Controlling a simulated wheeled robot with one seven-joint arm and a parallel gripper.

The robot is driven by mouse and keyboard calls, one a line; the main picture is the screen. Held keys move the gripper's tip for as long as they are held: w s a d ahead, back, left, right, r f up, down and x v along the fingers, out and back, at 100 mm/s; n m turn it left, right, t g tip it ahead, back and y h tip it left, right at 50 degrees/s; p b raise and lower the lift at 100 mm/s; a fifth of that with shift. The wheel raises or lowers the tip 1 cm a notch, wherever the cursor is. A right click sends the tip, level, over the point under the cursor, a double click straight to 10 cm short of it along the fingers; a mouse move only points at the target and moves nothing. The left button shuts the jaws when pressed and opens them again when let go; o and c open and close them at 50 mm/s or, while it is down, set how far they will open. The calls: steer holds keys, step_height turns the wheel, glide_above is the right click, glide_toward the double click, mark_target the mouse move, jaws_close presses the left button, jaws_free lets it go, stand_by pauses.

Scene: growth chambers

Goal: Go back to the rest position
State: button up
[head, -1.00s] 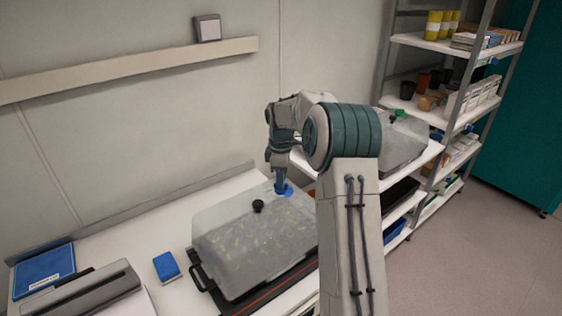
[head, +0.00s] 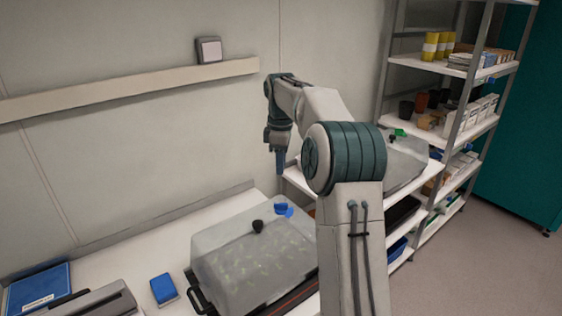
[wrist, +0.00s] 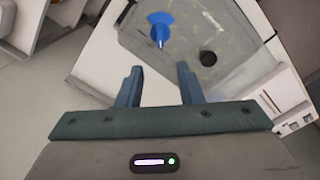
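My gripper (head: 279,160) hangs pointing down in the head view, above the far edge of a clear-domed tray. In the wrist view its two blue fingers (wrist: 157,88) are spread apart with nothing between them. The translucent dome (head: 240,262) sits on a black tray (head: 197,290) on the white bench. A blue knob (head: 283,209) and a black knob (head: 257,226) are on top of the dome. In the wrist view the blue knob (wrist: 160,27) and black knob (wrist: 208,58) lie beyond the fingertips, apart from them.
A blue block (head: 163,288), a blue folder (head: 38,287) and a grey device (head: 95,302) are on the bench at left. A shelf rack (head: 462,68) and a second dome with a green knob (head: 407,160) stand at right. The wall rail (head: 130,84) runs behind.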

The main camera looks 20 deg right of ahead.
steer(key=s+a+r+m+t, duration=0.1)
steer(key=s+a+m, duration=0.25)
steer(key=s, duration=0.55)
steer(key=s+a+r+m+t, duration=0.1)
steer(key=s+a+r+m, duration=0.2)
steer(key=s, duration=0.6)
steer(key=s+a+f+m, duration=0.1)
steer(key=s+f+m, duration=0.2)
steer(key=s, duration=0.5)
steer(key=s+a+f+m+t, duration=0.1)
steer(key=s+a+f+m, duration=0.1)
steer(key=s+f, duration=0.4)
steer(key=s+m, duration=0.1)
steer(key=s, duration=0.2)
